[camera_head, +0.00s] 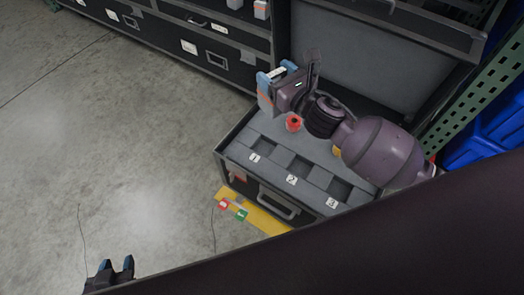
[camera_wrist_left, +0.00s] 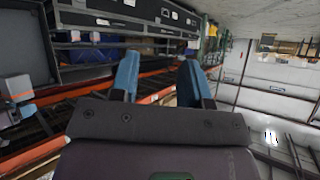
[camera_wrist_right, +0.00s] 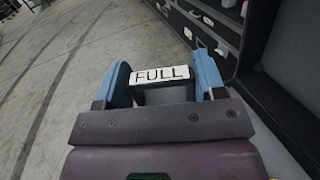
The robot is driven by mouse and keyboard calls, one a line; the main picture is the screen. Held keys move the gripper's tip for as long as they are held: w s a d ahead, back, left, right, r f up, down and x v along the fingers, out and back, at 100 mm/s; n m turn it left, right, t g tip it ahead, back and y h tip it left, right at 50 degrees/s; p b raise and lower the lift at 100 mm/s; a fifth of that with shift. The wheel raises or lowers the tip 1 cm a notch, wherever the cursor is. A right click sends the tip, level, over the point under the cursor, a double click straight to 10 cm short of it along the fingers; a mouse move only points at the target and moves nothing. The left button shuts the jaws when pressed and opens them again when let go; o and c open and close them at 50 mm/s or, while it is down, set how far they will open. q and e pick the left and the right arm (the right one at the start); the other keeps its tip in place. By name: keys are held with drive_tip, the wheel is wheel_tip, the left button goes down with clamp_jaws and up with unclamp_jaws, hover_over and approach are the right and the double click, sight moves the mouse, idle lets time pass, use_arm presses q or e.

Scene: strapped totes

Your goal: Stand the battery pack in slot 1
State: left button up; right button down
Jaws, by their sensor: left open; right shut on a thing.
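My right gripper (camera_head: 272,85) is shut on a battery pack (camera_wrist_right: 160,76), whose white end label reads "FULL" in the right wrist view. The held pack (camera_head: 277,73) shows only partly between the blue fingers in the head view. It is above the back left of the open case (camera_head: 228,160), apart from the slots. The grey insert has three dark slots in a row: slot 1 (camera_head: 265,146) at left, slot 2 (camera_head: 299,167), and slot 3 (camera_head: 339,187). Slot 1 looks empty. My left gripper (camera_head: 112,272) is open and empty, low at left over the floor.
A red round piece (camera_head: 293,123) shows beside slot 1, below my right wrist. The open lid (camera_head: 370,60) stands behind the case. A yellow strip (camera_head: 262,216) with red and green tags lies at the front. Blue bins (camera_head: 480,140) are at right. The floor at left is clear.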

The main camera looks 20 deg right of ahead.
drive_tip(key=w+f+n+g+y+b, duration=0.1)
drive_tip(key=w+f+n+y+b, duration=0.25)
drive_tip(key=f, duration=0.55)
drive_tip(key=w+f+g+y+b, duration=0.2)
drive_tip(key=w+f+b, duration=0.35)
drive_tip(key=f, duration=0.25)
use_arm(q)
wheel_tip(320, 180, down, 10)
drive_tip(key=d+m+b, duration=0.1)
drive_tip(key=b, duration=0.6)
drive_tip(key=shift+h, duration=0.4)
use_arm(e)
wheel_tip(320, 180, down, 21)
drive_tip(key=shift+w+d, duration=0.35)
drive_tip(key=shift+w, duration=0.05)
use_arm(q)
drive_tip(key=shift+d, duration=0.1)
use_arm(e)
drive_tip(key=shift+r+n, duration=0.15)
drive_tip(key=shift+n, duration=0.1)
use_arm(q)
drive_tip(key=shift+f, duration=0.1)
use_arm(e)
drive_tip(key=shift+f+b, duration=0.25)
drive_tip(key=shift+b, duration=0.1)
drive_tip(key=shift+c, duration=1)
unclamp_jaws()
drive_tip(key=shift+s, duration=0.1)
